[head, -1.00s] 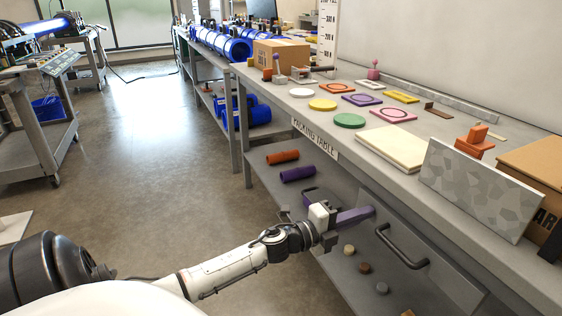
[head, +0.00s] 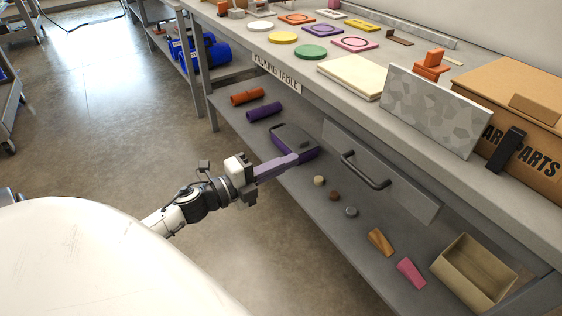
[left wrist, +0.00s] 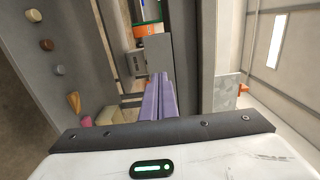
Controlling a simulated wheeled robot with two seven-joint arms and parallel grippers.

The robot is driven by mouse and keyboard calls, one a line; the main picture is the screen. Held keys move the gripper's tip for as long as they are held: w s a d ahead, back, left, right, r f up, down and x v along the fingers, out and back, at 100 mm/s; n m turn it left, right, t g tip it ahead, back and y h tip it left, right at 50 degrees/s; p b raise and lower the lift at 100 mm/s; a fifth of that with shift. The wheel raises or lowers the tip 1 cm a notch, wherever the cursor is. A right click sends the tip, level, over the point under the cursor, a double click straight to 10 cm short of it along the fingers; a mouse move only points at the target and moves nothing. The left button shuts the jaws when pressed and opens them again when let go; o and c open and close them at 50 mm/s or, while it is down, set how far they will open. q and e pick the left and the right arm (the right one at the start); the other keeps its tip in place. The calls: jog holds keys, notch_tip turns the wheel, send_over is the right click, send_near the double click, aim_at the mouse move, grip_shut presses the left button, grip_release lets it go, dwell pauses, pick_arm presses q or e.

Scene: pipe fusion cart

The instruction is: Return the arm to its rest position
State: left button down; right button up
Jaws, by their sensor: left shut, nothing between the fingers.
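My left gripper (head: 297,159) has long purple fingers, shut together with nothing between them. In the head view it reaches in from the left, in front of the packing table's lower shelf (head: 290,190). Its tips are left of the dark handle (head: 366,172) on the grey drawer front (head: 410,188) and apart from it. A dark grey item (head: 292,139) with a purple edge lies behind the tips; I cannot tell whether they touch. In the left wrist view the closed purple fingers (left wrist: 158,97) point away from the camera. My right gripper is out of view.
The shelf holds orange (head: 248,96) and purple (head: 264,111) cylinders, several small pieces and an open tan box (head: 473,272). The packing table (head: 335,104) above carries coloured plates, a speckled panel (head: 432,108) and a carton (head: 530,110). Floor (head: 110,120) left of the table is clear.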

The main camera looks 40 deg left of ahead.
pick_arm(q)
jog(key=s+d+f+n+g+y+p, duration=0.1)
jog(key=s+d+f+n+g+p, duration=0.3)
jog(key=s+d+n, duration=0.5)
jog(key=s+d+f+n+g+y+p, duration=0.1)
jog(key=s+d+f+n+g+p, duration=0.3)
jog(key=s+d+n, duration=0.6)
notch_tip(320, 180, down, 4)
jog(key=shift+s+d+r+g+y+p, duration=0.15)
jog(key=shift+s+d+g+y+p, duration=0.35)
jog(key=shift+p, duration=0.55)
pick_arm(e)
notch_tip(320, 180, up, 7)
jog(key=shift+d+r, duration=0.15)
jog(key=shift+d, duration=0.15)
pick_arm(q)
jog(key=shift+s+a, duration=0.1)
